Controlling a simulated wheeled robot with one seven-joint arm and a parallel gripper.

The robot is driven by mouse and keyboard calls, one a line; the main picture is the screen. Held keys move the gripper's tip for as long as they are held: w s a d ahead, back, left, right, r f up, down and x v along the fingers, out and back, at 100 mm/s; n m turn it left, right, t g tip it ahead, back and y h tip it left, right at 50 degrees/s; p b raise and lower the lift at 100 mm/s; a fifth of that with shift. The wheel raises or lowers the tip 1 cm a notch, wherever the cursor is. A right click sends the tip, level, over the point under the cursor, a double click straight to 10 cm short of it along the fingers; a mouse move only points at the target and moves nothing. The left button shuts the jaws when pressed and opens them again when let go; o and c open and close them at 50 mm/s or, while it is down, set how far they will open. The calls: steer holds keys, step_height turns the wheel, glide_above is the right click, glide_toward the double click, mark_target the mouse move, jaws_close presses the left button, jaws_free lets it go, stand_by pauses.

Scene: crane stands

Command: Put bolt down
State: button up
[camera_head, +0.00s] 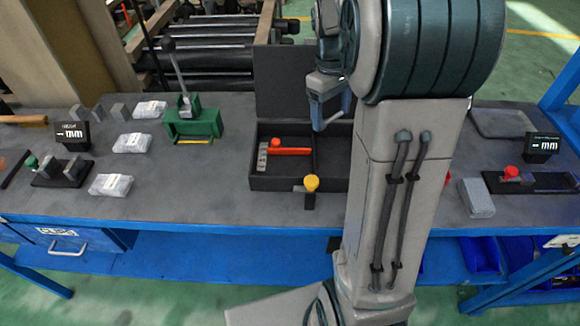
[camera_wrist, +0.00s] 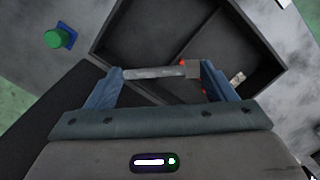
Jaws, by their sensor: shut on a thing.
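My gripper (camera_wrist: 160,84) is shut on a grey bolt (camera_wrist: 150,72), which lies crosswise between the two blue fingers with its thicker head at the right finger. In the head view my gripper (camera_head: 328,118) hangs over the right part of an open dark box (camera_head: 265,186); the bolt cannot be made out clearly there. In the wrist view the box (camera_wrist: 128,22) lies below the bolt, and a divider splits it into compartments. The bolt appears above the box floor, not resting on it; the exact height cannot be told. My arm hides the box's right end.
A red-orange tool (camera_head: 290,151) lies in the left compartment. The box's lid (camera_head: 283,80) stands upright behind. A green lever device (camera_head: 192,124) and packets (camera_head: 132,143) are to the left; a grey block (camera_head: 477,198) is to the right.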

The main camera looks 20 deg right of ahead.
glide_above(291, 171)
step_height(291, 171, down, 6)
steer(key=shift+w+f+p, duration=0.15)
steer(key=shift+f+p, duration=0.05)
steer(key=shift+p, duration=0.2)
steer(key=shift+a+f, duration=0.1)
steer(key=shift+f, duration=2)
steer(key=shift+f, duration=0.2)
steer(key=o, duration=0.7)
steer(key=shift+o, duration=0.2)
steer(key=shift+r, duration=0.1)
